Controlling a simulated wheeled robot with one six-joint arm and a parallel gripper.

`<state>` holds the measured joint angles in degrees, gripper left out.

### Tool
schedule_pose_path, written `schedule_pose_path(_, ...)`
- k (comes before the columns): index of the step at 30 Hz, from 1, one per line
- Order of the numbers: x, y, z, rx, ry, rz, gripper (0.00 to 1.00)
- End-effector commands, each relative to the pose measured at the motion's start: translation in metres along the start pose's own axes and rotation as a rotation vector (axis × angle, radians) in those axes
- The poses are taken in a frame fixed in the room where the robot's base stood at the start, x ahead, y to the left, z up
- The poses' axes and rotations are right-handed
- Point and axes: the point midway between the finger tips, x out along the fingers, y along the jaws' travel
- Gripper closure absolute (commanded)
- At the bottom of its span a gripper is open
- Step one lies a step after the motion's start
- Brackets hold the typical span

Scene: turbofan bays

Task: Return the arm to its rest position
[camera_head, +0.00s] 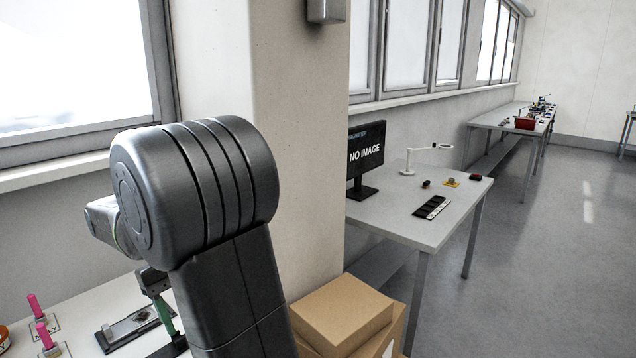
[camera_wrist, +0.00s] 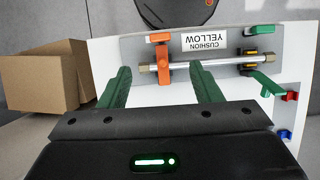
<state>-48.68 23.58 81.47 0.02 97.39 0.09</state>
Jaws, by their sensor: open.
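My gripper (camera_wrist: 162,84) is open in the wrist view, with its two green fingers wide apart and nothing held between them. Past the fingertips, a metal rod (camera_wrist: 205,63) lies in a fixture with orange clamps (camera_wrist: 164,65) on a white table; I cannot tell the exact gap to it. In the head view my dark arm (camera_head: 225,230) rises bent in the foreground and covers part of the near table (camera_head: 90,315).
Cardboard boxes (camera_head: 345,315) stand right of my arm, also in the wrist view (camera_wrist: 45,75). A pillar (camera_head: 300,130) stands close behind. A desk (camera_head: 400,215) holds a monitor (camera_head: 366,155) and lamp. Pink-handled items (camera_head: 38,310) stand at lower left. The floor (camera_head: 560,230) at right is clear.

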Motion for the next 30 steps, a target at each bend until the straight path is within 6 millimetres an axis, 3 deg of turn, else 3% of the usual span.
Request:
schedule_pose_path(21, 0.138, 0.0, 0.001, -0.001, -0.007, 0.0, 0.42)
schedule_pose_path(30, 0.142, -0.003, -0.001, -0.333, 0.002, 0.138, 0.42)
